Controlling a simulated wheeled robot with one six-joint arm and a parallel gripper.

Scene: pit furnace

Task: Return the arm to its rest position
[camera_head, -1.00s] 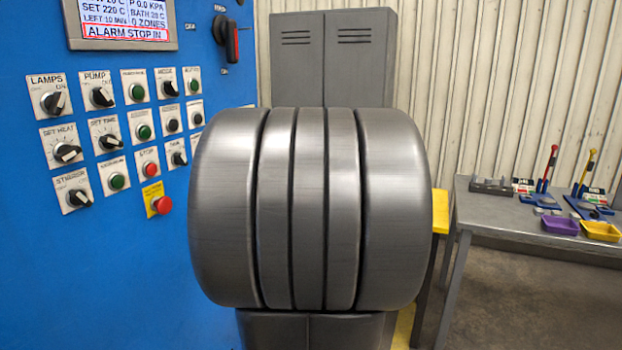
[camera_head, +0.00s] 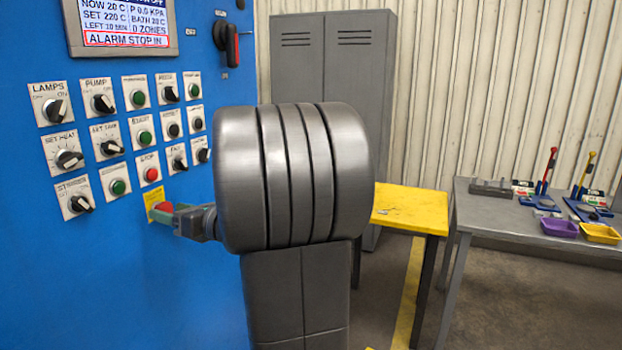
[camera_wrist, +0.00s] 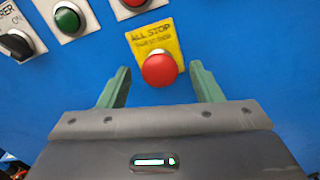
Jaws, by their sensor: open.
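My gripper (camera_wrist: 160,88) is open in the wrist view, its two green fingers apart and nothing between their tips that I can see held. The red ALL STOP button (camera_wrist: 159,69) on its yellow plate (camera_wrist: 145,38) shows just beyond and between the fingers; whether they touch it I cannot tell. The joint fills the middle of the view.
The blue control panel (camera_head: 120,270) with several knobs and buttons stands at left, a screen (camera_head: 122,20) on top. A grey cabinet (camera_head: 335,60) stands behind. A yellow table (camera_head: 408,208) and a grey bench (camera_head: 485,207) with tools and trays are at right. Floor shows at lower right.

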